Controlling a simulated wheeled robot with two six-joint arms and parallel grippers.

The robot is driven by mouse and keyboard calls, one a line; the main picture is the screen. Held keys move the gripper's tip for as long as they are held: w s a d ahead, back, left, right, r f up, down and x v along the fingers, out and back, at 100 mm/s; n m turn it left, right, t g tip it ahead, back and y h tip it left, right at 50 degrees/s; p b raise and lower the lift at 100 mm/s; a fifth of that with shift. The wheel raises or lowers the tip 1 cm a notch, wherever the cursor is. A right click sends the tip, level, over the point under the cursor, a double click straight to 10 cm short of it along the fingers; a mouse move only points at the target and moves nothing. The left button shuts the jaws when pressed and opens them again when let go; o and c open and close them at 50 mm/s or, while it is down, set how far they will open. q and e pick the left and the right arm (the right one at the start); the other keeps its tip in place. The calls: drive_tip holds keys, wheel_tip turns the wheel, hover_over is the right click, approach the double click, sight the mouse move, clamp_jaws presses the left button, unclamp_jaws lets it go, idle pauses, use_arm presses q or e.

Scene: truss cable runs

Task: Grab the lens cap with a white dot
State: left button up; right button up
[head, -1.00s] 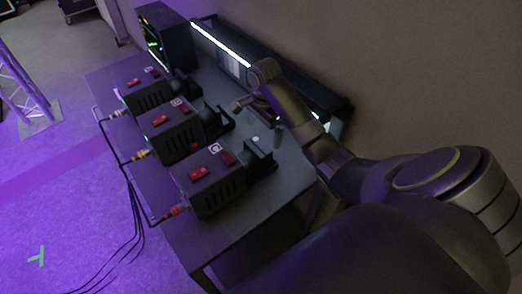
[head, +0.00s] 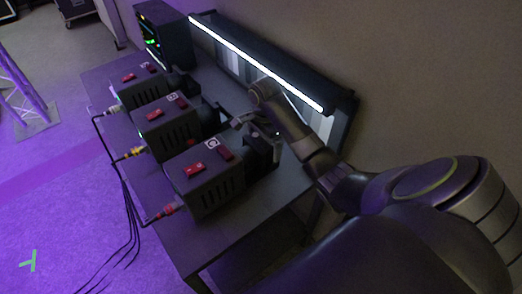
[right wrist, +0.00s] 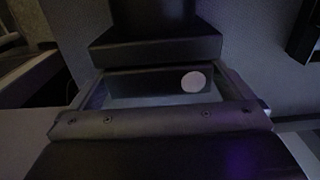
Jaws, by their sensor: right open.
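The lens cap with a white dot (right wrist: 150,84) is a dark block in the right wrist view, with the round pale dot near its right end. It lies between the two fingers of my right gripper (right wrist: 163,88), which is open; I cannot tell whether the fingers touch it. My left gripper is not in view.
Two more boxy cameras, a middle one (head: 165,122) and a far one (head: 140,88), stand in a row on the dark table (head: 232,232). Cables hang off its left edge. A monitor (head: 163,35) stands at the far end. A lit panel (head: 262,70) runs along the wall side.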

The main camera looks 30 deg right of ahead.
drive_tip(key=c, duration=1)
drive_tip(key=shift+r, duration=0.15)
